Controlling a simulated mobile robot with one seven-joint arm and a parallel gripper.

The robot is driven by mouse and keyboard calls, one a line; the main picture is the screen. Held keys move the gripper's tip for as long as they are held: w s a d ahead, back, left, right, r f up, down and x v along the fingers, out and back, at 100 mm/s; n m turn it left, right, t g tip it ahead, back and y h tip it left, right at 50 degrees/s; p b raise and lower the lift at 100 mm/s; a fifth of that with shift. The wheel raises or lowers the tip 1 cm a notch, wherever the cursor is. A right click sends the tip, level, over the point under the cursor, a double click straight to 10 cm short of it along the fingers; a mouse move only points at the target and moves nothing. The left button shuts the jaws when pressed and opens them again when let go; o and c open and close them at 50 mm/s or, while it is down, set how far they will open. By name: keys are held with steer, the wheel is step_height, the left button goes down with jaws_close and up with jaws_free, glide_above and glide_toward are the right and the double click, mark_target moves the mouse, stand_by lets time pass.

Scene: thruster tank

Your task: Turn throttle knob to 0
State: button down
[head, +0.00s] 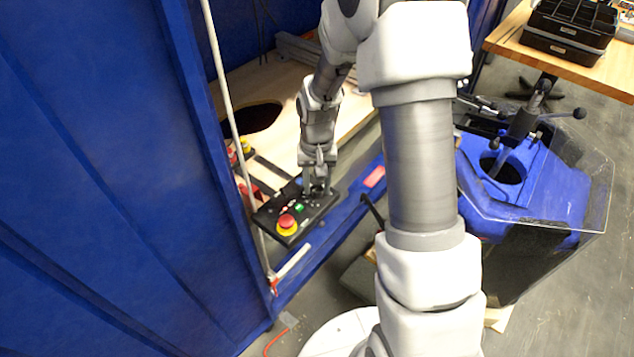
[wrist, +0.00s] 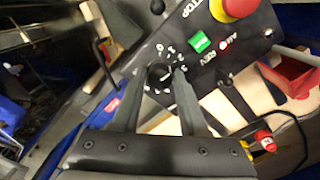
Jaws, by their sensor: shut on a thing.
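The black throttle knob (wrist: 158,76) is on the black control panel (wrist: 235,62), beside a ring of small white digits. Its pointer direction is hard to read. My gripper (wrist: 161,76) has its two dark fingers on either side of the knob and is shut on it. In the head view my gripper (head: 317,190) reaches down to the far right part of the control panel (head: 262,217), and the knob is hidden there.
A red stop button on a yellow base (head: 287,223) and a green switch (wrist: 201,43) sit on the same panel. A blue tank wall (head: 110,180) stands at left. A blue machine with a clear shield (head: 530,180) is at right. A thin pale pole (head: 226,90) rises beside the panel.

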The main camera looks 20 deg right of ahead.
mark_target(317, 188)
steer(key=n+p, duration=0.1)
steer(key=n, duration=0.4)
steer(key=shift+n, duration=0.3)
steer(key=shift+n+p, duration=0.85)
steer(key=shift+n, duration=1.35)
steer(key=shift+c, duration=2.2)
jaws_free()
step_height(317, 188, up, 17)
steer(key=p, duration=0.3)
steer(key=shift+r, duration=0.2)
steer(key=shift+r, duration=0.1)
